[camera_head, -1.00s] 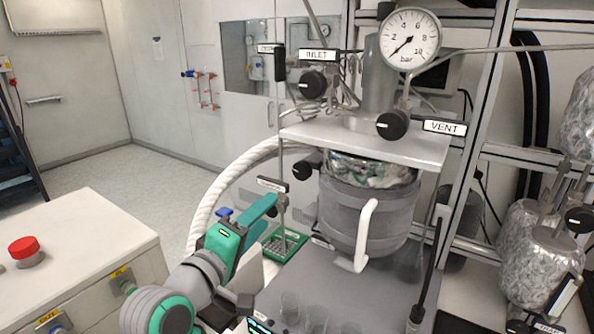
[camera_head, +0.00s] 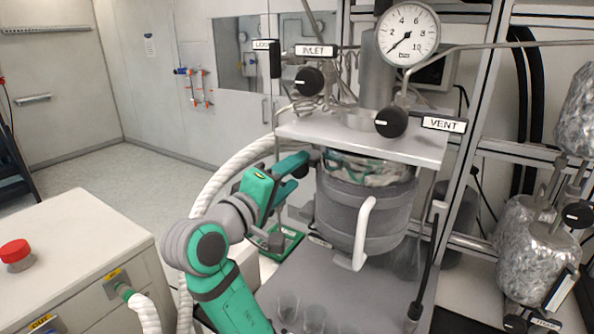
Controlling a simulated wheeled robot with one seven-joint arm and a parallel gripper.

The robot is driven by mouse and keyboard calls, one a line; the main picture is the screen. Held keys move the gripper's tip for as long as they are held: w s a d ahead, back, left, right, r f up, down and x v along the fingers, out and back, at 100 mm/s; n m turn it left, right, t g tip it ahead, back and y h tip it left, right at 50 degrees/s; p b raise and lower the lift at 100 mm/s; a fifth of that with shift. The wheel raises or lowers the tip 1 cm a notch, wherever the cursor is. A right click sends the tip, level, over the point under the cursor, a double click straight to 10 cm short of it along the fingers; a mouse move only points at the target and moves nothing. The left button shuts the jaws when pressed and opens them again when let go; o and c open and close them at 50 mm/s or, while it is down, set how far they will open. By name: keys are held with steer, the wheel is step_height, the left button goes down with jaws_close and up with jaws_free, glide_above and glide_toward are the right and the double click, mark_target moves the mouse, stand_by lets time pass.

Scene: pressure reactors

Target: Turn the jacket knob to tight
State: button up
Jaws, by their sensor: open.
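A small black knob (camera_head: 301,170) sits below the left edge of the steel plate, left of the grey-jacketed reactor vessel (camera_head: 338,212). It appears to be the jacket knob; its label is hidden behind my gripper, and I cannot make out its setting. My green gripper (camera_head: 297,173) is open, with its fingers reaching right to the knob. The fingers seem to lie above and below the knob; whether they touch it I cannot tell.
The INLET knob (camera_head: 309,81) and VENT knob (camera_head: 391,121) stand above, near a pressure gauge (camera_head: 407,34). A white corrugated hose (camera_head: 228,178) curves behind my arm. Glass beakers (camera_head: 288,306) stand in front. A red button (camera_head: 15,251) is on the left cabinet.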

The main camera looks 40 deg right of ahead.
steer(key=shift+x, duration=1.2)
steer(key=c, duration=1.1)
steer(key=shift+o, duration=0.2)
steer(key=shift+a+m, duration=0.1)
steer(key=shift+m, duration=0.7)
steer(key=o, duration=1.1)
steer(key=shift+c, duration=0.2)
steer(key=shift+n, duration=0.3)
